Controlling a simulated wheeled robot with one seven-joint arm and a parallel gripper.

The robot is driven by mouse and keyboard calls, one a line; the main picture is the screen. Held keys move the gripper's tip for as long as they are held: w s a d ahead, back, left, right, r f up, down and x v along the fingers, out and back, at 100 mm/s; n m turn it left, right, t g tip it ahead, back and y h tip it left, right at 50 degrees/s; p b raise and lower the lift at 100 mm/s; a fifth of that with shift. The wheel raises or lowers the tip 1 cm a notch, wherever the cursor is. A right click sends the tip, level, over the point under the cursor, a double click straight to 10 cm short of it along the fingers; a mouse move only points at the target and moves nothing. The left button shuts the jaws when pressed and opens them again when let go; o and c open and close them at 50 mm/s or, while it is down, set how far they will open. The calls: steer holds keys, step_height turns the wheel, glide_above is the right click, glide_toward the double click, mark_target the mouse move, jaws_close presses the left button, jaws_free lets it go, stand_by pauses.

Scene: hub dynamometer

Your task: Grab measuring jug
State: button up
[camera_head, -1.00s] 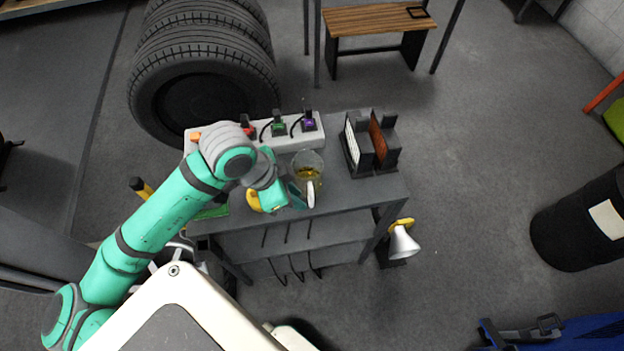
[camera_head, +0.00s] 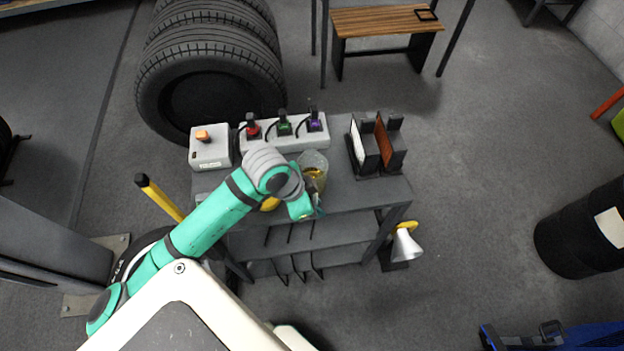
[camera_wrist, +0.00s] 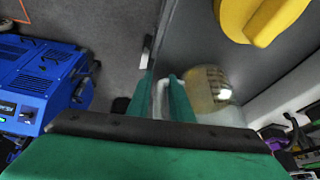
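The measuring jug (camera_head: 314,162) is clear with a yellowish marking. It stands upright on the dark top of the shelf unit, behind my gripper in the head view. In the wrist view the jug body (camera_wrist: 212,88) is right of my fingers. Its pale handle (camera_wrist: 160,95) lies between the two green fingers. My gripper (camera_head: 318,206) is at the handle side of the jug, and the wrist view shows my gripper (camera_wrist: 160,88) open around the handle. Whether either finger touches the handle is hard to see. My wrist partly hides the jug in the head view.
A power strip (camera_head: 288,142) with several plugs and a grey switch box (camera_head: 210,150) stand behind the jug. A dark holder (camera_head: 378,160) stands to its right. A yellow object (camera_wrist: 262,18) is close in the wrist view. A lamp (camera_head: 405,246) hangs at the unit's right side.

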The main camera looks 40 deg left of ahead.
jaws_close()
steer(key=shift+r, duration=0.15)
